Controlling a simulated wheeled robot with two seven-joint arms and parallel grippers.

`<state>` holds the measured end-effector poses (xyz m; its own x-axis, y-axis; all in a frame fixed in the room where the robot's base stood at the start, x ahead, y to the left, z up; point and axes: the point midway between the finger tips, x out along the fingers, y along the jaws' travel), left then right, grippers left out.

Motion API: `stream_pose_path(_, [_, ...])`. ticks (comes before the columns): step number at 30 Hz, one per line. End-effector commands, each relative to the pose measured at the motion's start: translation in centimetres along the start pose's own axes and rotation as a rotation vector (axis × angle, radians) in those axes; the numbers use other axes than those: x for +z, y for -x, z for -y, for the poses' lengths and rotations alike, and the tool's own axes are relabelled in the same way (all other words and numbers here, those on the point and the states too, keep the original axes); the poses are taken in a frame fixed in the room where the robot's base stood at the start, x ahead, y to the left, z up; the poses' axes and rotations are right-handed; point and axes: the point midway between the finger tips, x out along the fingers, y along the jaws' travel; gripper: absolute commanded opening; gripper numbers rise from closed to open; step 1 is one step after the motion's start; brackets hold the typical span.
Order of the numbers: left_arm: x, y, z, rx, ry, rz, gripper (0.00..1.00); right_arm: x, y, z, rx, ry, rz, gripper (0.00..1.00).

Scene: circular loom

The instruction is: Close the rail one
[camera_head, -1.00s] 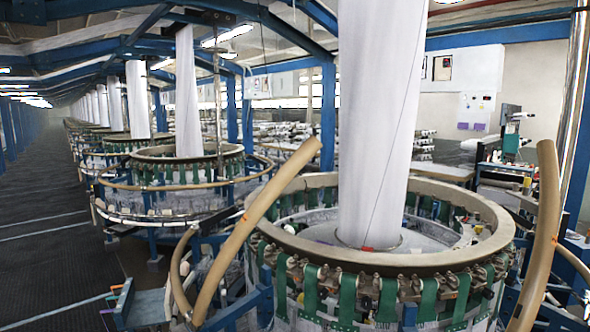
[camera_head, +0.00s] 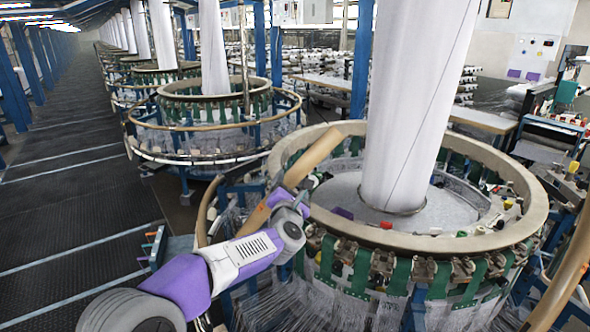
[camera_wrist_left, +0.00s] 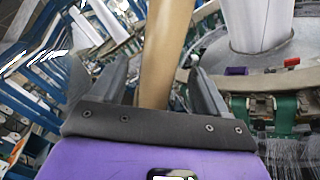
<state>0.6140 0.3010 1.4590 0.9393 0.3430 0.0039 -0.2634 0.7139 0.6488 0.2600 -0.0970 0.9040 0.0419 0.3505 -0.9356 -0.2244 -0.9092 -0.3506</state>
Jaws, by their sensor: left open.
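A tan curved rail (camera_head: 318,158) stands tilted at the left side of the near circular loom (camera_head: 408,240); it also shows in the left wrist view (camera_wrist_left: 165,45). A second tan rail (camera_head: 568,272) stands at the loom's right side. No label shows which is rail one. My left gripper (camera_head: 288,196) is at the left rail. In the left wrist view, the open fingers of my left gripper (camera_wrist_left: 160,82) lie on either side of that rail. I cannot tell whether they touch it. The gripper hides part of the rail. My right gripper is not in view.
A white fabric column (camera_head: 415,100) rises from the near loom. More looms, such as the one behind (camera_head: 215,130), line up at the back left. The dark aisle floor (camera_head: 75,205) is clear at the left. A work table (camera_head: 480,118) stands behind the loom.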

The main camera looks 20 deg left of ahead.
Motion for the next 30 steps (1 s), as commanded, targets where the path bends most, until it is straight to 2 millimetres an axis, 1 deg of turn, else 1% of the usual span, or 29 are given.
stream_pose_path(1, [0.0,-0.8,0.0,-0.001,-0.001,-0.002,0.76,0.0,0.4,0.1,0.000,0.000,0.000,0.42])
stream_pose_path(6, [0.0,-3.5,0.0,-0.001,-0.004,-0.003,0.76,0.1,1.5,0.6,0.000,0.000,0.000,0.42])
stream_pose_path(12, [0.0,-5.8,0.0,-0.002,-0.004,-0.002,0.76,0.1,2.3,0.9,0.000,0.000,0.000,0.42])
stream_pose_path(16, [-0.1,-6.4,0.1,-0.003,-0.005,-0.002,0.76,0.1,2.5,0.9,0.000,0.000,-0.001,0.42])
stream_pose_path(24, [-0.1,-6.5,0.1,-0.002,-0.005,-0.001,0.76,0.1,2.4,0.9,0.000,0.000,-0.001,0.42])
stream_pose_path(29, [-0.1,-6.5,0.1,-0.002,-0.005,-0.001,0.51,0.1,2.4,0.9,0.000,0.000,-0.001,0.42])
stream_pose_path(30, [-0.1,-6.5,0.1,-0.002,-0.005,-0.001,0.45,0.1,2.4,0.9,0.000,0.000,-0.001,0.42])
